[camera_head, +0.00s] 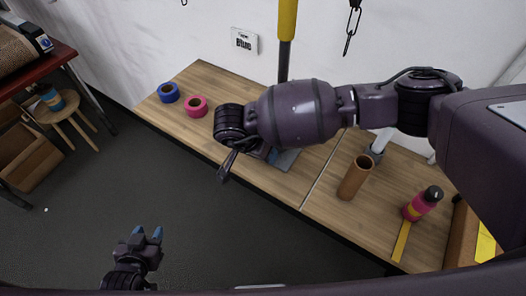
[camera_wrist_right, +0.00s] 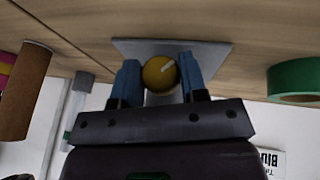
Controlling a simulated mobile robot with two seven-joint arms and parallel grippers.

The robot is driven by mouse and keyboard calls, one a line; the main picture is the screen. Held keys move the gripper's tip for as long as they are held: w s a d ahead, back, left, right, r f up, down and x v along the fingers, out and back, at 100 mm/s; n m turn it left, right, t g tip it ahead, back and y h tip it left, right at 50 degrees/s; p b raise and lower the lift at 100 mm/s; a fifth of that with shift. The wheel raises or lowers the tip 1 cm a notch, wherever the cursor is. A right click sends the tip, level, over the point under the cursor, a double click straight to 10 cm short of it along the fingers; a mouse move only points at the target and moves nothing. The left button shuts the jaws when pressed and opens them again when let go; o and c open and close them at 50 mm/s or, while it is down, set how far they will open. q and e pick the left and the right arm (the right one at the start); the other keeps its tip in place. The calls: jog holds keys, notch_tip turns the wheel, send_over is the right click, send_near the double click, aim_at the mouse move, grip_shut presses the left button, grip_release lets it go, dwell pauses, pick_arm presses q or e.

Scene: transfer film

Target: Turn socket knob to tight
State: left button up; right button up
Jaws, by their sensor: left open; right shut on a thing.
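The round yellow socket knob (camera_wrist_right: 159,73) sits on a flat grey plate (camera_wrist_right: 215,50) in the right wrist view. A pale line on its face slants toward the upper right. The blue fingers of my right gripper (camera_wrist_right: 159,80) are shut on the knob, one on each side. In the head view my right arm hides the knob, and only part of the grey plate (camera_head: 286,160) shows. My left gripper (camera_head: 147,235) is open and empty, over the floor in front of the table, well away from the knob.
Blue tape (camera_head: 168,92) and pink tape (camera_head: 196,106) lie on the wooden table (camera_head: 200,78). Green tape (camera_wrist_right: 296,83) is near the plate. A dark pole with a yellow top (camera_head: 287,20) rises behind.

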jog(key=shift+d+f+m+t+y+b, duration=0.1)
jog(key=shift+f+m+t+y+b, duration=0.15)
jog(key=shift+t+y+b, duration=0.7)
jog(key=t+y+b, duration=0.1)
jog(key=y+b, duration=0.1)
jog(key=b, duration=0.1)
jog(key=shift+s+m+b, duration=0.15)
jog(key=shift+m+b, duration=0.2)
jog(key=shift+b, duration=0.05)
jog(key=shift+d+r+t+y+b, duration=0.1)
jog(key=shift+t+y+b, duration=0.25)
jog(key=shift+y+b, duration=0.25)
jog(key=shift+r, duration=0.1)
jog(key=o, duration=0.9)
